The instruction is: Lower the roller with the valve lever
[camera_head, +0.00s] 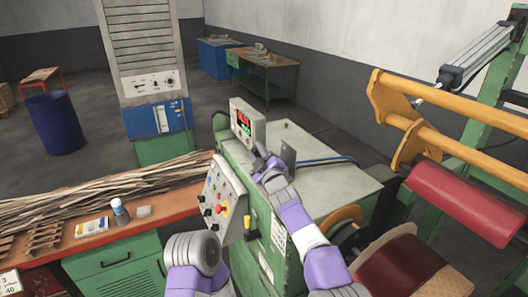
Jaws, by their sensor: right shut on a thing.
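The red roller (468,203) is at the right, beside the yellow roller arms (400,115). A dark red coil (400,268) is below it, with a visible gap between them. My right gripper (262,158) is over the top of the green machine (330,183), beside a small upright grey block (289,153). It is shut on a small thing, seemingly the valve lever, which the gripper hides. My left arm shows at the bottom centre, but its gripper is out of sight.
A button panel (223,200) with a red knob is on the machine's left side. A pneumatic cylinder (478,58) is at the upper right. An orange-topped bench (130,215) with wooden strips is at the left.

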